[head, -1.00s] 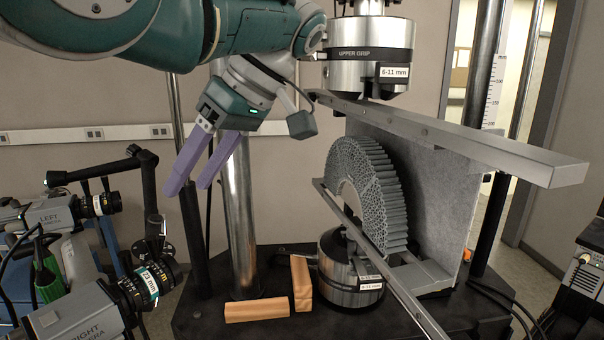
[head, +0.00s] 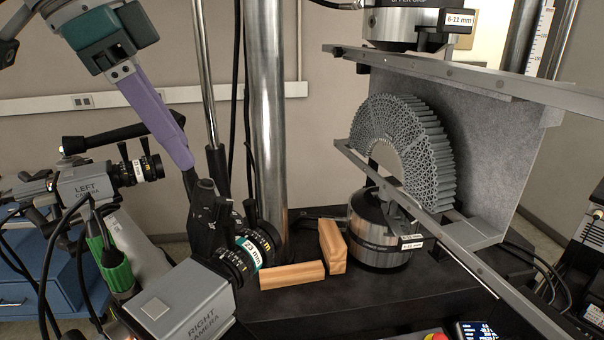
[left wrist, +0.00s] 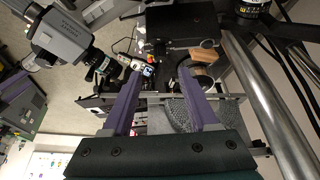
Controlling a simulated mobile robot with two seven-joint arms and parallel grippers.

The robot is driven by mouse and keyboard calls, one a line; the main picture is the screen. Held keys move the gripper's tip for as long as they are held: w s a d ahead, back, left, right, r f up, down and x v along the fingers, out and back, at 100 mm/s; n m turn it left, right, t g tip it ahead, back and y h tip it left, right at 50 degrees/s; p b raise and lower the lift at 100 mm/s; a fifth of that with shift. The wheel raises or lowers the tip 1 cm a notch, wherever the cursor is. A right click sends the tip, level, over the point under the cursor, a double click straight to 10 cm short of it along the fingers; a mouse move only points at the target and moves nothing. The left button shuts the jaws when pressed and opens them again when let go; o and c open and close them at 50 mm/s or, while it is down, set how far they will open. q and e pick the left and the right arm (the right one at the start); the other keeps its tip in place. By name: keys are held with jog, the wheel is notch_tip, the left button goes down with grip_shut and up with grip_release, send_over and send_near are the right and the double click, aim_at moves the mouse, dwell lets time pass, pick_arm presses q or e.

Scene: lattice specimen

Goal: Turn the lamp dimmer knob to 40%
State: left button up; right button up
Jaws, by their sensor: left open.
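I cannot make out a lamp dimmer knob for certain in either view. My left gripper (head: 182,155) hangs at the left in the head view, its purple fingers pointing down and right, just above the camera labelled RIGHT (head: 190,300). In the head view the fingers overlap almost into one. In the left wrist view the left gripper (left wrist: 161,70) has its two purple fingers apart with nothing held between them. A small white and blue device (left wrist: 147,70) shows near one fingertip there; I cannot tell what it is. My right gripper is not in view.
A camera labelled LEFT (head: 95,187) stands at the left. The grey arched lattice (head: 437,150) sits between bars under the upper grip (head: 408,27). Two wooden blocks (head: 292,275) (head: 332,246) lie on the black base. A red button (head: 435,337) and display (head: 478,330) show at the bottom edge.

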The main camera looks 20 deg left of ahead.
aim_at(220, 200)
pick_arm(q)
jog(key=p+x, duration=0.2)
jog(key=x, duration=0.6)
jog(key=shift+d+f+p, duration=0.1)
jog(key=shift+d+p, duration=0.1)
jog(key=shift+p, duration=0.2)
jog(key=shift+w+f, duration=0.15)
jog(key=shift+f, duration=0.15)
grip_shut()
